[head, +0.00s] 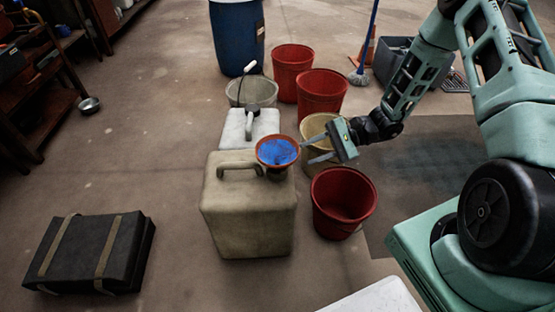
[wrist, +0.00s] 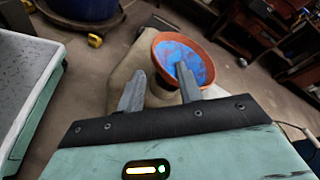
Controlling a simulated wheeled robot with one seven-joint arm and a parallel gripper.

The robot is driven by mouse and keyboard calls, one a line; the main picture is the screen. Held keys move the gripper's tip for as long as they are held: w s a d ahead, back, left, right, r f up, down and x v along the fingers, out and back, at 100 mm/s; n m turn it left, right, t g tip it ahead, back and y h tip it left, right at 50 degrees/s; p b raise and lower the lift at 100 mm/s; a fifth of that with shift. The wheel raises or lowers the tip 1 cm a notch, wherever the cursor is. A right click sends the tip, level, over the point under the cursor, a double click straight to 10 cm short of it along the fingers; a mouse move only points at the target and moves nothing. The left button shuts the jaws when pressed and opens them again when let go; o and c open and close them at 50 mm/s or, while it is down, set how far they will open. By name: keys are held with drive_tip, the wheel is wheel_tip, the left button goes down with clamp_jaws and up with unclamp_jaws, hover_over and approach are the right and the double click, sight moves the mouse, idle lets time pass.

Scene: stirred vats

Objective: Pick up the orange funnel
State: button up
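The orange funnel (head: 262,160) has an orange rim and a blue-stained inside. It sits upright on top of a beige jerrycan (head: 245,215), toward its back right corner. In the wrist view the funnel (wrist: 205,58) lies just beyond my fingertips, and the right finger overlaps its bowl in the picture. My gripper (head: 307,154) is open and empty, just right of the funnel at about rim height. The wrist view shows the two fingers of my gripper (wrist: 160,76) well apart. Whether a fingertip touches the rim cannot be told. The funnel's spout is hidden.
A white jerrycan (head: 262,123) stands behind the beige one. Red buckets (head: 343,203) and a yellowish bucket (head: 316,127) stand close to the right, below my gripper. A blue barrel (head: 237,40) is at the back. A dark case (head: 90,253) lies left, with clear floor between.

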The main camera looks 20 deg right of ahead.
sight(294, 159)
drive_tip(key=b+x, duration=0.1)
drive_tip(key=x, duration=0.7)
drive_tip(key=shift+a+b, duration=0.15)
drive_tip(key=shift+b, duration=0.15)
clamp_jaws()
